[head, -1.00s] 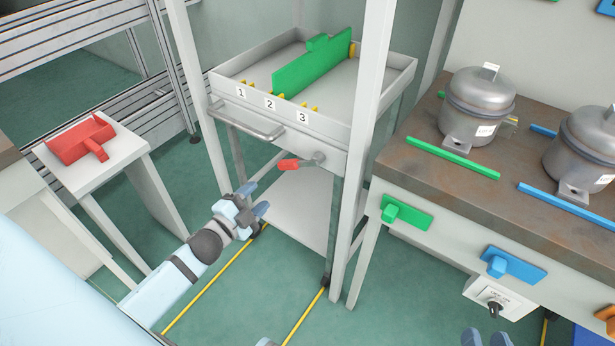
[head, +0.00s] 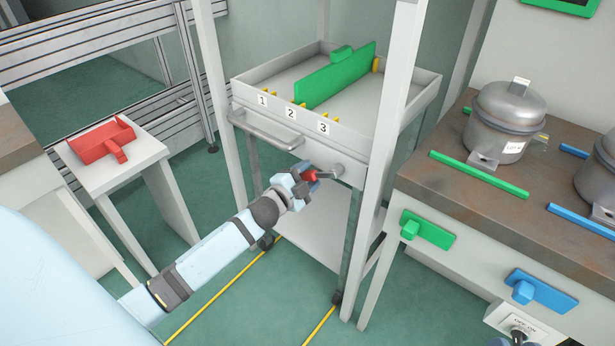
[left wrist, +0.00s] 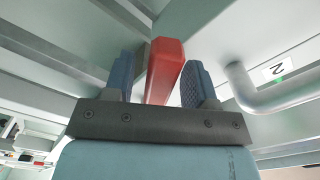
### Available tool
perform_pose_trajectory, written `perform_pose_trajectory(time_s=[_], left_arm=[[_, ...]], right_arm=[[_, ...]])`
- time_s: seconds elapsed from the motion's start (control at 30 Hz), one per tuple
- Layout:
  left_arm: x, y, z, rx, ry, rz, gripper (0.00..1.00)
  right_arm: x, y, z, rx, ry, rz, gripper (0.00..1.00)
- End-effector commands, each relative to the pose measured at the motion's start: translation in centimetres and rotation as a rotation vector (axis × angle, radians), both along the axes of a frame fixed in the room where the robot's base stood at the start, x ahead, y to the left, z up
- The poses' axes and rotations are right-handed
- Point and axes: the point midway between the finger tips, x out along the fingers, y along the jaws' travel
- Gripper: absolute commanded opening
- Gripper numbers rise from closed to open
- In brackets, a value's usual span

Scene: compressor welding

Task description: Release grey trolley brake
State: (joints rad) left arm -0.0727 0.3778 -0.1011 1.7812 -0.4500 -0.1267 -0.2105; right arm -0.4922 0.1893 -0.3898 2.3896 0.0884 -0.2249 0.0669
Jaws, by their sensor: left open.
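The grey trolley (head: 345,147) stands in the middle of the head view, with a tray top marked 1, 2 and 3. Its brake lever has a red handle (head: 310,176) on a grey pivot on the trolley's front, below number 3. My left gripper (head: 307,178) is at the red handle and open. In the left wrist view the red handle (left wrist: 164,72) lies between the two blue fingers (left wrist: 158,80), nearer the right finger. Whether a finger touches it, I cannot tell.
The trolley's push bar (head: 265,130) runs left of the handle, and shows close by in the left wrist view (left wrist: 275,97). White posts (head: 393,150) flank the trolley. A small table (head: 100,170) with a red holder stands left. A workbench (head: 465,160) with compressors stands right.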

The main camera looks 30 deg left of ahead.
Motion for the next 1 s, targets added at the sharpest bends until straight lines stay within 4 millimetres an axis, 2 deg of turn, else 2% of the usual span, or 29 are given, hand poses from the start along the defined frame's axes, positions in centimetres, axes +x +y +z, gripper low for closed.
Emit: perform_pose_trajectory(time_s=[0.23,0.27,0.47,0.77,1.0], left_arm=[[0.07,-0.02,0.00,0.000,0.000,0.000,0.51],[0.07,-0.02,0.00,0.000,0.000,0.000,0.46],[0.06,-0.02,0.00,0.000,0.000,0.000,0.01],[0.04,-0.13,-0.09,-0.018,0.001,0.000,0.00],[0.00,-0.71,-0.69,-0.122,0.010,0.000,0.00]], right_arm=[[-0.13,0.18,0.19,0.005,-0.003,0.004,0.43],[-0.13,0.18,0.19,0.005,-0.004,0.004,0.43],[-0.14,0.15,0.17,0.005,-0.003,0.003,0.43],[-0.05,-0.04,0.27,0.000,0.000,-0.002,0.43],[0.05,-0.48,-0.30,-0.035,0.045,-0.014,0.43]])
